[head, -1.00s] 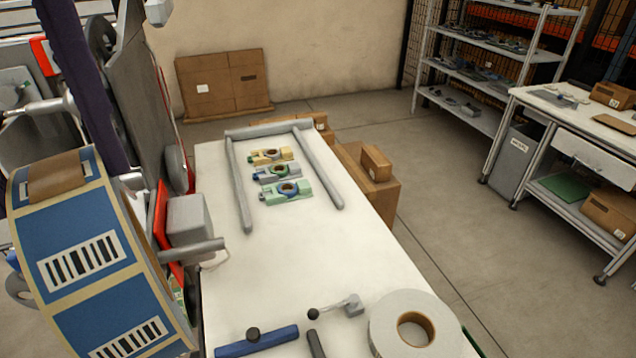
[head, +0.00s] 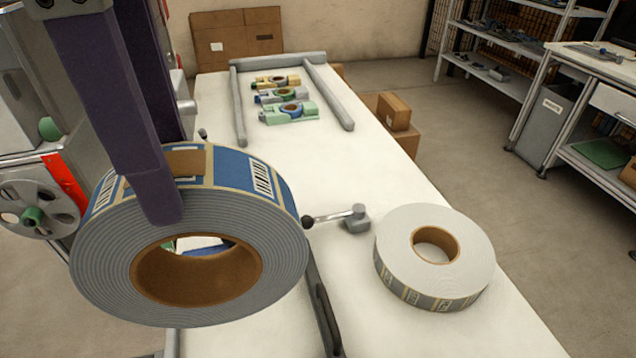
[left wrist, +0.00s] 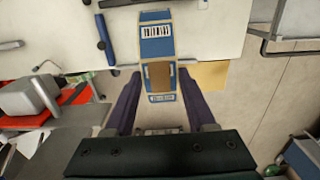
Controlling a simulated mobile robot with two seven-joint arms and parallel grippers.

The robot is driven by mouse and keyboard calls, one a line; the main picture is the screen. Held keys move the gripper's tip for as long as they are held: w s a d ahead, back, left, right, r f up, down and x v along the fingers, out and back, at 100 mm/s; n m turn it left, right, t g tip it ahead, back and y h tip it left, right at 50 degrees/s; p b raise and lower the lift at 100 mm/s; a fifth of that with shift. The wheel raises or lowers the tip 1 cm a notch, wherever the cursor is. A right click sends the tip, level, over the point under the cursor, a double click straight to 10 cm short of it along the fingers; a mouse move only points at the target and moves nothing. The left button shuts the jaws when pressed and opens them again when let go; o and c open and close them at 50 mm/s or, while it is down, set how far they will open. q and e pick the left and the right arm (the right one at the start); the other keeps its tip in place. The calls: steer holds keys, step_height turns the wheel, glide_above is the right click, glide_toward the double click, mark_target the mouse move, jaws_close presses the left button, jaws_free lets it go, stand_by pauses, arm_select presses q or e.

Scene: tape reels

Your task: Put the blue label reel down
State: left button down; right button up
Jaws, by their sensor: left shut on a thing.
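The blue label reel (head: 105,262) is large, with blue barcode labels on its outside, grey wound sides and a brown core. It is tilted in the head view, front left, and appears held above the white table. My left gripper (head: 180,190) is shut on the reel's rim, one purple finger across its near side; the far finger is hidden. In the left wrist view, the blue label reel (left wrist: 157,48) sits edge-on between the fingertips of the left gripper (left wrist: 158,76). My right gripper is not in view.
A second reel, white with greyish labels (head: 400,285), lies flat on the white table (head: 300,165) at the right. A lever with a black knob (head: 307,222) stands between the reels. A grey rail frame (head: 325,95) and several small coloured fixtures (head: 290,112) are further back.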

mark_target(231, 318)
arm_select(q)
step_height(231, 318, down, 20)
steer(key=shift+r+b, duration=0.1)
steer(key=shift+b, duration=0.65)
steer(key=shift+f, duration=0.2)
steer(key=shift+c, duration=1.1)
jaws_free()
